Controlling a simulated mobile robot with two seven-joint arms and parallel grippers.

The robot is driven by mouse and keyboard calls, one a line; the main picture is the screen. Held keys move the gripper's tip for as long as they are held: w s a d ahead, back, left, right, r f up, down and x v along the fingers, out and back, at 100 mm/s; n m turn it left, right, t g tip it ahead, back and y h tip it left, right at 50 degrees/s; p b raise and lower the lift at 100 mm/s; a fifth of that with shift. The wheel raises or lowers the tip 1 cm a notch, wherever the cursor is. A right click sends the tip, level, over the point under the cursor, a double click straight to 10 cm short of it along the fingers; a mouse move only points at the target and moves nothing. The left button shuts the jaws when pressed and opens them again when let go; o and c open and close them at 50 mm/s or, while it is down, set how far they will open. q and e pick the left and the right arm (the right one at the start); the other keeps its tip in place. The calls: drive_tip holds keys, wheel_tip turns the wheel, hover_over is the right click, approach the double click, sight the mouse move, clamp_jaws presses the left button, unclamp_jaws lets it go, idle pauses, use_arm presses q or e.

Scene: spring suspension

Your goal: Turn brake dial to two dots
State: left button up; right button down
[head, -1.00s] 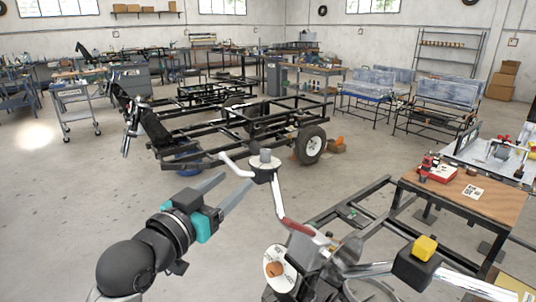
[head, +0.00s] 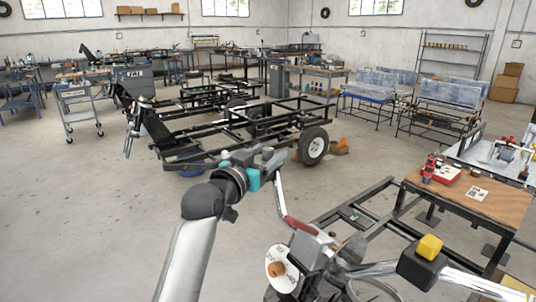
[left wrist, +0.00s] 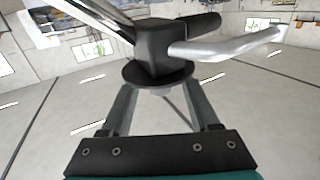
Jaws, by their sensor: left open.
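A white round dial face (head: 277,269) with an orange centre and dark marks faces me at the bottom of the head view. Its marks are too small to read, so I cannot tell its setting. My left gripper (head: 270,158) is well above and beyond it, at the top of a silver lever with a red part (head: 302,226). In the left wrist view a dark block (left wrist: 158,45) with a black flange (left wrist: 158,76) and a silver handle (left wrist: 225,46) stands just beyond the open fingers. I cannot tell whether they touch it. My right gripper is out of view.
A black box with a yellow top (head: 429,246) and metal tubes are right of the dial. A wooden bench (head: 490,205) with red tools stands at the right. A black wheeled frame (head: 225,140) stands behind. The floor at left is clear.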

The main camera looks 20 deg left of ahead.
use_arm(q)
drive_tip(key=shift+w+d, duration=0.1)
drive_tip(key=shift+w, duration=0.15)
drive_tip(key=shift+c, duration=0.4)
clamp_jaws()
